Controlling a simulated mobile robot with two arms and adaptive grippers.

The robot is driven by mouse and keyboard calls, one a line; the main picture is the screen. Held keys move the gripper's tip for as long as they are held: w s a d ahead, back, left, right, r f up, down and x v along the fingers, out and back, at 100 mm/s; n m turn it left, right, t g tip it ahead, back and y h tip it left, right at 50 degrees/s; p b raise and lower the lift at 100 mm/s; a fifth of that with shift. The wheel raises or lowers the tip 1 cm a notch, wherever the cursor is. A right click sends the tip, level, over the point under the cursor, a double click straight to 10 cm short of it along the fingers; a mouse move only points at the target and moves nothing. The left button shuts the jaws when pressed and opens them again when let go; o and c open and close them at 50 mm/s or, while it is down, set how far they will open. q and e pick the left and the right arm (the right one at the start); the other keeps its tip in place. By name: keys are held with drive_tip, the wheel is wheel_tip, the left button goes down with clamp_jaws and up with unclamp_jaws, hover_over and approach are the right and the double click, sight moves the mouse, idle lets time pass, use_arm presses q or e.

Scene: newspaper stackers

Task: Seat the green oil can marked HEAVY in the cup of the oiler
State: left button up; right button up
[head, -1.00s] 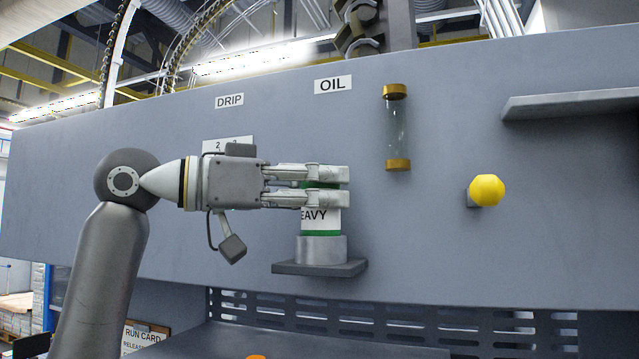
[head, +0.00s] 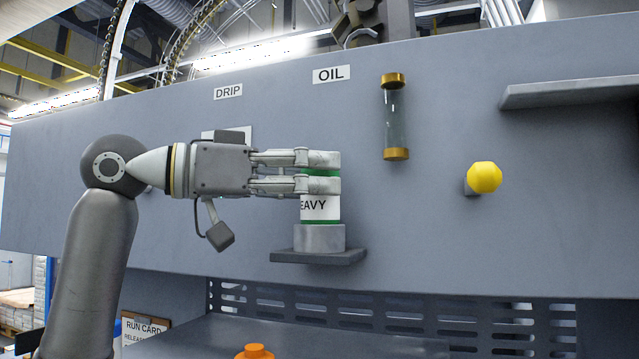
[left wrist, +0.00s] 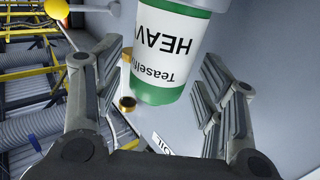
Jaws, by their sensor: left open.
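The green oil can (head: 322,210) with a white label reading "EAVY" stands upright in the grey cup (head: 320,238) of the oiler, on a small dark ledge. Its lowest part is hidden inside the cup. My left gripper (head: 322,172) reaches in from the left at the can's upper part, and its fingers cover part of the can. In the left wrist view the can (left wrist: 165,45) shows between the spread fingers, with visible gaps on both sides. My left gripper is open. My right gripper is out of view.
A glass tube with brass ends (head: 395,115) hangs right of the can on the grey panel. A yellow knob (head: 484,177) and a grey shelf (head: 570,90) are farther right. An orange object (head: 255,352) shows at the bottom edge. The slotted grille (head: 400,318) lies below.

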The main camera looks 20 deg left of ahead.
use_arm(q)
drive_tip(key=b+v, duration=0.4)
drive_tip(key=v, duration=0.7)
drive_tip(key=shift+w, duration=0.1)
